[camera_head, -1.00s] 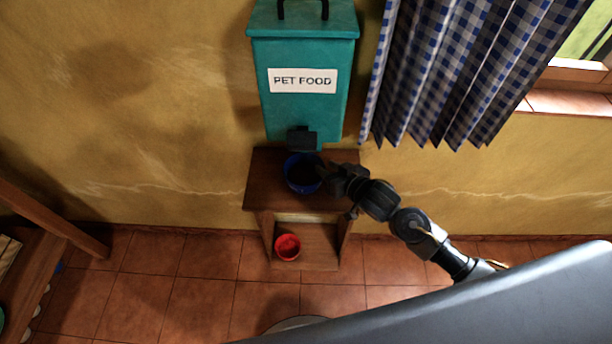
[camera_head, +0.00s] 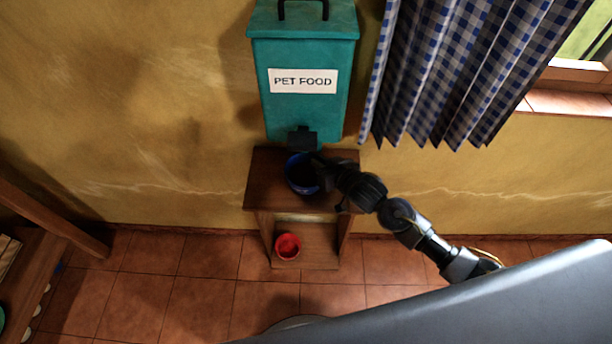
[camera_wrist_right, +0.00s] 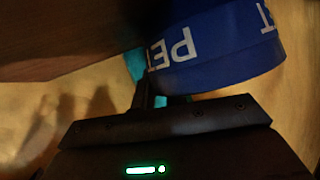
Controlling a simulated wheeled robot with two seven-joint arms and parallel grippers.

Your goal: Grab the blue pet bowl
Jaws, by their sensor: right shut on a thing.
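The blue pet bowl (camera_head: 300,174) sits at the top of the small wooden stand, below the teal dispenser's spout. It also shows close up in the right wrist view (camera_wrist_right: 225,50), with white lettering on its side. My right gripper (camera_head: 321,169) reaches in from the right and is shut on the bowl's right side. In the right wrist view one dark finger stands against the bowl's wall; the other is hidden. I cannot tell whether the bowl still touches the stand. My left gripper is not in view.
The teal pet food dispenser (camera_head: 303,90) hangs on the wall just above the bowl. The wooden stand (camera_head: 262,190) holds a red bowl (camera_head: 287,246) on its lower shelf. A checkered curtain (camera_head: 440,75) hangs at right. Wooden furniture (camera_head: 30,260) stands at far left.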

